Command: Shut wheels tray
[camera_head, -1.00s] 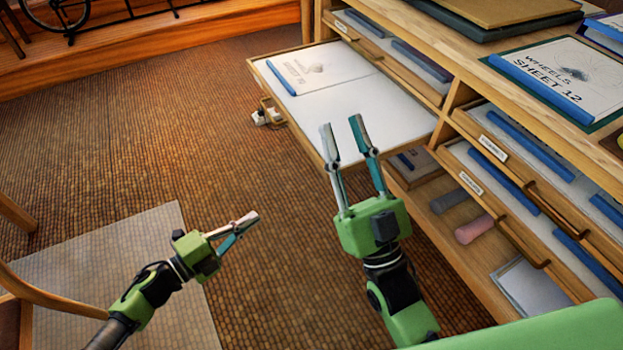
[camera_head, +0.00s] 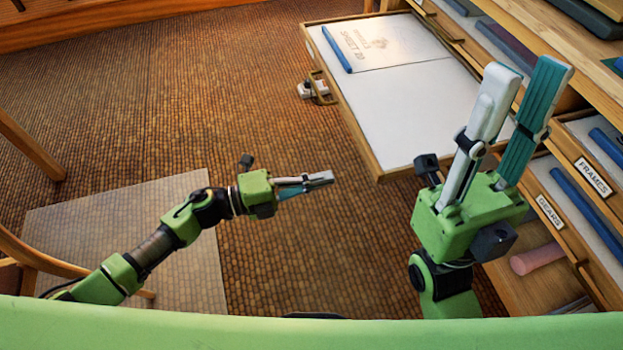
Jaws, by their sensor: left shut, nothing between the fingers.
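One tray (camera_head: 395,149) is pulled far out of the wooden cabinet, with a white interior. A printed sheet with a blue strip (camera_head: 336,49) lies at its far end; its writing is too small to read surely. The tray's handle (camera_head: 321,88) is on its left front edge, and its label is hidden. My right gripper (camera_head: 526,80) is open and empty, fingers pointing up, in front of the tray's right side. I cannot tell whether it touches anything. My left gripper (camera_head: 326,178) is shut and empty over the floor, left of the tray's near corner.
The cabinet stands on the right, with trays labelled FRAMES (camera_head: 592,177) and GEARS (camera_head: 549,211) closer to me. A pink roll (camera_head: 538,258) lies on a shelf below. A chair (camera_head: 30,145) is at the left.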

